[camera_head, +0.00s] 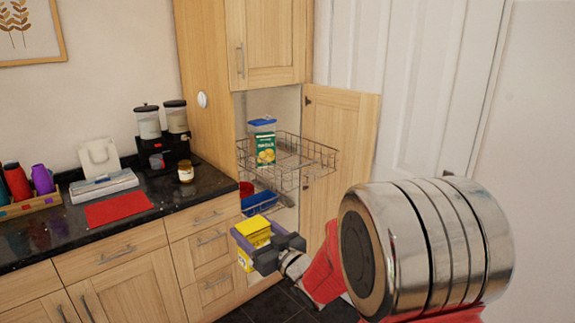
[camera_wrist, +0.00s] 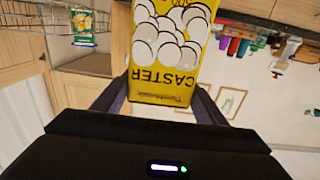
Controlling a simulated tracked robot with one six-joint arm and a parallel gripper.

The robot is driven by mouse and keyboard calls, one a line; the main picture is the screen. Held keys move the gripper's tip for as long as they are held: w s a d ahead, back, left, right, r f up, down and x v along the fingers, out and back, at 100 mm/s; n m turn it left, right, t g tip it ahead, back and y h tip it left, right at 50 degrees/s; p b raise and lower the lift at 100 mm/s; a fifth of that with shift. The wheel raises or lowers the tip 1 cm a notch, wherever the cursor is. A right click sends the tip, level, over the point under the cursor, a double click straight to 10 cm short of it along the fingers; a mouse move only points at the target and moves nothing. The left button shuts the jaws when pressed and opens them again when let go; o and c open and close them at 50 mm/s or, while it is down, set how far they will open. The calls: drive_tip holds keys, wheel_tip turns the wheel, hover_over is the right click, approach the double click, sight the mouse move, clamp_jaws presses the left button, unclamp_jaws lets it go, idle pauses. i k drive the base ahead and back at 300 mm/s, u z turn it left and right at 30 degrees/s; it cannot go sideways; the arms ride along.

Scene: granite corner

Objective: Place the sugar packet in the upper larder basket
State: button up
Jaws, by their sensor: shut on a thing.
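The sugar packet (camera_head: 257,229) is yellow, and its printed face with the word CASTER fills the top middle of the wrist view (camera_wrist: 168,50). My gripper (camera_head: 258,251) is shut on it, with a dark finger on each side. The upper larder basket (camera_head: 312,160) is a wire basket pulled out of the open larder cupboard. It holds a green packet (camera_head: 265,149) and a blue-lidded tub (camera_head: 262,125) at its left; its right part looks empty.
A lower basket level holds a blue container (camera_head: 258,203) and a red item (camera_head: 246,189). The open larder door (camera_head: 345,140) stands to the right. The black worktop (camera_head: 140,205) at left carries a red mat (camera_head: 118,208), jar (camera_head: 186,172) and dispensers (camera_head: 160,125).

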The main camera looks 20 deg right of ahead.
sight(295, 163)
drive_tip(key=z, duration=0.05)
drive_tip(key=i, duration=0.85)
drive_tip(key=u, duration=0.1)
